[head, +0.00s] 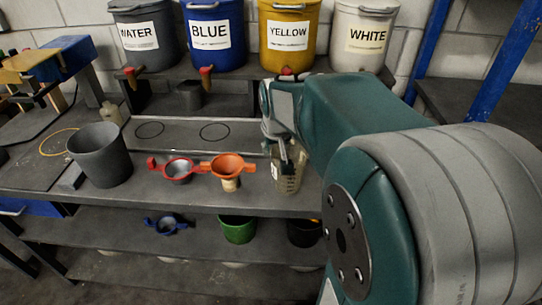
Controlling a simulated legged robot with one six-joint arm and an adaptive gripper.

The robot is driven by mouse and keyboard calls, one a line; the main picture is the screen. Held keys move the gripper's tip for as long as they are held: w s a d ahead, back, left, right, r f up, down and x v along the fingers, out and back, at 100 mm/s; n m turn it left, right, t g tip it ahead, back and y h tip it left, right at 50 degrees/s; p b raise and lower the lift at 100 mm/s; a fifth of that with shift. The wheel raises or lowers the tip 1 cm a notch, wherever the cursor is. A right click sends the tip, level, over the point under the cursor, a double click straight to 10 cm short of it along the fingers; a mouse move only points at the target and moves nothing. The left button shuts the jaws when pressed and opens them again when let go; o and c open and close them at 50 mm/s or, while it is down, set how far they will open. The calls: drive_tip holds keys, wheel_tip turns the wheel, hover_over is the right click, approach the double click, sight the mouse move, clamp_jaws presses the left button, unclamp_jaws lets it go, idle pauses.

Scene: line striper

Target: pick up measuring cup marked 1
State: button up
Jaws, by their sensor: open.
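A clear, yellowish measuring cup (291,180) with dark graduation marks stands on the front bench, right of the orange funnel. A small white label shows on its left side, but its number is too small to read. My gripper (284,152) is at the cup's top, with its dark fingers at or inside the rim. The jaws are open. Whether they touch the cup cannot be told. My arm hides the area behind and right of the cup.
An orange funnel (228,166) and a red funnel (178,170) sit left of the cup. A grey bucket (100,155) stands farther left. A tray (180,134) lies behind. Dispensers, including the yellow one (288,35), line the back shelf. A green bucket (238,229) is below.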

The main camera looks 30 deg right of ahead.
sight(275, 153)
drive_tip(key=x, duration=0.3)
drive_tip(key=shift+f, duration=0.15)
drive_tip(key=x, duration=0.5)
drive_tip(key=shift+w+a+f, duration=0.1)
drive_tip(key=shift+w+f, duration=0.05)
clamp_jaws()
